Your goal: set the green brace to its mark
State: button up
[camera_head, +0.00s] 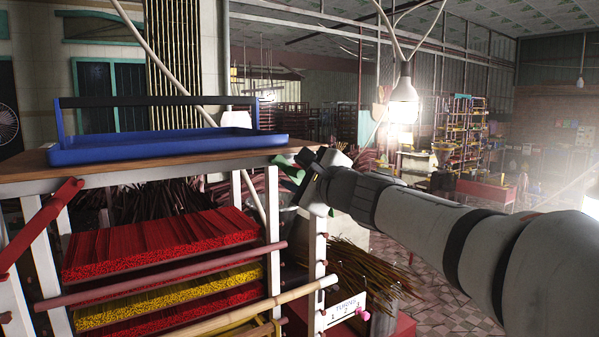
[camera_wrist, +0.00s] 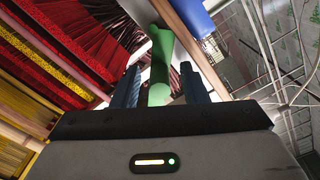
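The green brace (camera_head: 287,168) is at the right end of the wooden tabletop, partly hidden by my gripper (camera_head: 302,163). In the wrist view the green brace (camera_wrist: 160,62) runs up from between the two dark fingers of my gripper (camera_wrist: 160,87), beside the wooden edge. The fingers stand apart on either side of it, with a gap visible at its right, so the gripper looks open around it. A white plate (camera_head: 343,309) with numbers 1, 2 and 3 hangs on the rack's right post, with a pink knob (camera_head: 364,315) at its right end.
A blue tray (camera_head: 180,146) stands on the wooden tabletop (camera_head: 25,182). Below it the rack holds red (camera_head: 160,240) and yellow (camera_head: 165,296) incense sticks, with red and bamboo bars across the front. A bundle of brown sticks (camera_head: 365,272) stands behind the plate. A bulb hangs above my arm.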

jog(key=shift+c, duration=0.3)
grip_shut()
dwell(0.3)
